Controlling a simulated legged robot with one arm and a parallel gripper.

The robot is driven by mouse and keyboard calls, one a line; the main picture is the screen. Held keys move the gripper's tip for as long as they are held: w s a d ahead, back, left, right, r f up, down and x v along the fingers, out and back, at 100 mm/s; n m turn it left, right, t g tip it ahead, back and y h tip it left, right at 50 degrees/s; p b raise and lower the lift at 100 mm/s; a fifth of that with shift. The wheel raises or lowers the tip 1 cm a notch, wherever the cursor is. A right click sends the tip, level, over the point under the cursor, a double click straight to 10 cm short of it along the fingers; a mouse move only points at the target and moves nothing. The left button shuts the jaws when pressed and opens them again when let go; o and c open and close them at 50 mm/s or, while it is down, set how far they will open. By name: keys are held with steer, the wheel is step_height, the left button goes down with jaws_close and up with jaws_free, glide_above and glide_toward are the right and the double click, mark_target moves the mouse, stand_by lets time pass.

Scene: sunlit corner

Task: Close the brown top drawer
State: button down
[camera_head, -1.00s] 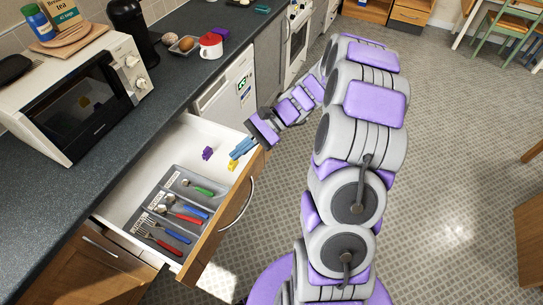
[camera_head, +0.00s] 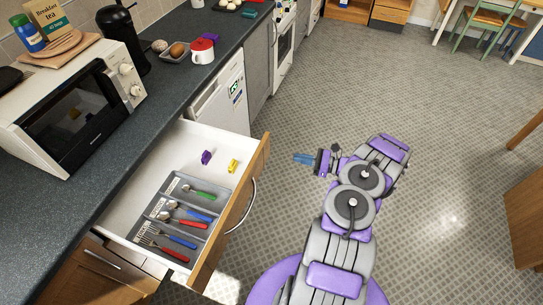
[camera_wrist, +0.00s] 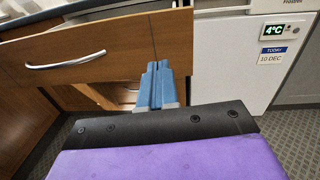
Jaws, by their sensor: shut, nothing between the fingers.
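The brown top drawer (camera_head: 233,212) is pulled out from under the counter, with a brown front and a curved metal handle (camera_head: 241,206). A grey cutlery tray (camera_head: 168,201) with forks, spoons and a green-handled piece lies inside, beside a purple block (camera_head: 207,157) and a yellow block (camera_head: 234,166). My gripper (camera_head: 299,158) has blue fingers and is shut and empty, to the right of the drawer front and apart from it in the head view. In the wrist view the fingers (camera_wrist: 157,84) point toward the drawer front (camera_wrist: 105,50), near its right end; I cannot tell the gap.
A white fridge (camera_head: 219,98) with a 4°C display stands beyond the drawer. The dark counter (camera_head: 110,165) holds a microwave (camera_head: 75,105) and a red-and-white mug (camera_head: 203,50). The tiled floor (camera_head: 440,130) to the right is clear.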

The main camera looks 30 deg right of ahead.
mark_target(266, 152)
step_height(266, 152, down, 3)
steer(key=s+d+m+t+h, duration=0.1)
steer(key=s+d+m, duration=0.1)
steer(key=shift+n, duration=0.3)
steer(key=b+x, duration=0.3)
steer(key=x, duration=1)
steer(key=shift+w, duration=0.25)
steer(key=shift+w+a, duration=0.2)
steer(key=shift+w, duration=0.05)
steer(key=shift+a, duration=0.1)
